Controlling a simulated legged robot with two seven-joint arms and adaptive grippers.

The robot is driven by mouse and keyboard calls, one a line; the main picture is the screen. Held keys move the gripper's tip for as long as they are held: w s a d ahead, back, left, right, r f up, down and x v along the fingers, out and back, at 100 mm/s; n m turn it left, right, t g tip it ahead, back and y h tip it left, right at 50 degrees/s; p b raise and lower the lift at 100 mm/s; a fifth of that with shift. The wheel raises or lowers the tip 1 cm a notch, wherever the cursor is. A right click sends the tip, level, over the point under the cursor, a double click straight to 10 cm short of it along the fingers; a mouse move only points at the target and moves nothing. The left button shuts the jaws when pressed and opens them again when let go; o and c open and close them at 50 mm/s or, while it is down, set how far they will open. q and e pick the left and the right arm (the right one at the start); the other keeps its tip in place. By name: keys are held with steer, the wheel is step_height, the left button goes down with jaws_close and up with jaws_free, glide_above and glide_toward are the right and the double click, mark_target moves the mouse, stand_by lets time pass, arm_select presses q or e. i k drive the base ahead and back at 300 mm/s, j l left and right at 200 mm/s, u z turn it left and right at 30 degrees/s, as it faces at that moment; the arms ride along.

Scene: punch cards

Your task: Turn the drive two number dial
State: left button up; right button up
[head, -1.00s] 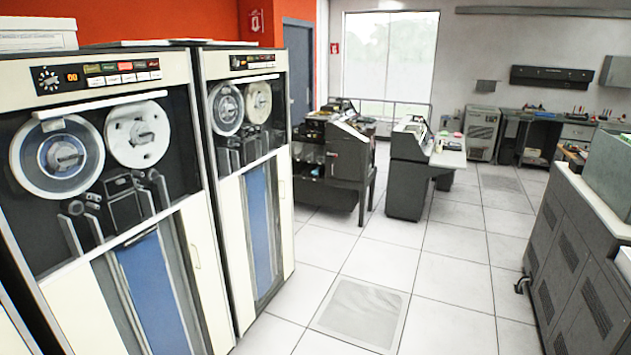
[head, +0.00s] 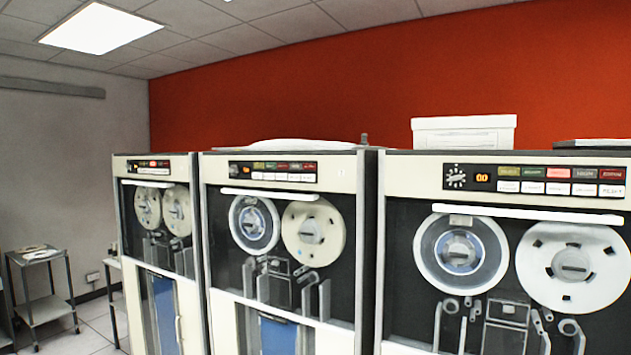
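Three tape drives stand in a row: a left one (head: 115,240), a middle one (head: 204,250) and a right one (head: 382,235). The right drive's number dial (head: 455,177) is a small black knob ringed by white marks, left of an orange number display (head: 482,178). The middle drive has a similar dial (head: 233,168), small and hard to make out. The left drive's dial is too small to see clearly. I cannot read which drive is number two. Neither of my grippers is in view.
Each drive has two reels behind its front and a row of coloured buttons at the top. A white box (head: 463,136) sits on top of the right drive. A small metal cart (head: 45,308) stands at the far left. A little floor (head: 88,338) shows there.

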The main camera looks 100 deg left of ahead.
mark_target(234, 171)
steer(key=i+u, duration=0.1)
steer(key=u, duration=3.75)
